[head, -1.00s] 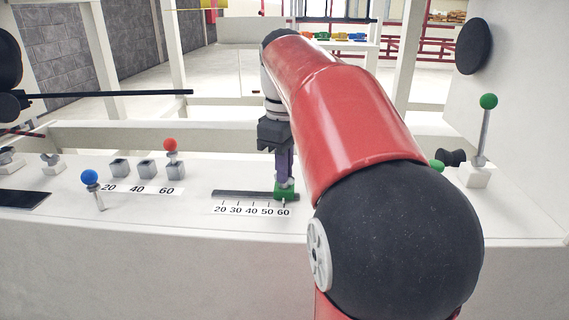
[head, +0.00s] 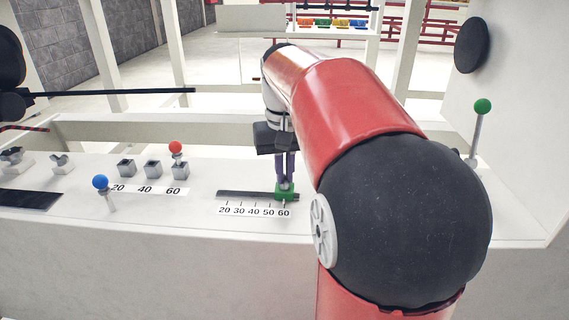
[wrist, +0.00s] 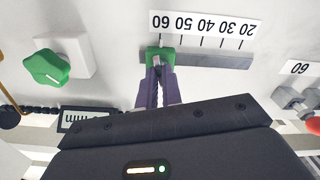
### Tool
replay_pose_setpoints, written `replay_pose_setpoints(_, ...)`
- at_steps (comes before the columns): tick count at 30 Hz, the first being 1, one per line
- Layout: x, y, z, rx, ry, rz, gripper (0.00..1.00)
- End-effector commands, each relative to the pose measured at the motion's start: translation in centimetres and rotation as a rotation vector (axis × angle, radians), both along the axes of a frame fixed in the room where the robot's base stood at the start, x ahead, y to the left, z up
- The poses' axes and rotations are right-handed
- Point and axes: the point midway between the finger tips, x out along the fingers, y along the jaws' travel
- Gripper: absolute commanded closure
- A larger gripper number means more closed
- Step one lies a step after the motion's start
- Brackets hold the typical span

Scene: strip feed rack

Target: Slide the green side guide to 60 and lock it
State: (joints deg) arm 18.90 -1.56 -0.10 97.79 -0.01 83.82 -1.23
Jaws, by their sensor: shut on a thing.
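The green side guide (head: 284,197) is a small green block on a dark rail (head: 240,194). It stands at the 60 end of the scale (head: 254,211). In the wrist view the guide (wrist: 169,54) lies beside the 60 mark of the scale (wrist: 205,26). My gripper (head: 285,182) has purple fingers that point down at the guide. In the wrist view my gripper (wrist: 157,78) is shut on the guide's small grey post. A green knob (wrist: 47,67) on a white block is near the guide in the wrist view. My arm hides it in the head view.
A blue-knobbed lever (head: 100,182) and a red-knobbed piece (head: 176,148) by a second 20-40-60 scale (head: 146,189) stand left of the rail. A tall green-knobbed lever (head: 482,106) stands at the right.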

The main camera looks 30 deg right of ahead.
Motion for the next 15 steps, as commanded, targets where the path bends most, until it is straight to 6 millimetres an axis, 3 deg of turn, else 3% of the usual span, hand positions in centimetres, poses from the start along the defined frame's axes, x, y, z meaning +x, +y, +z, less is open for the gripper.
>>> replay_pose_setpoints(15, 0.04, -0.05, 0.1, -0.001, -0.003, -0.211, 1.0)
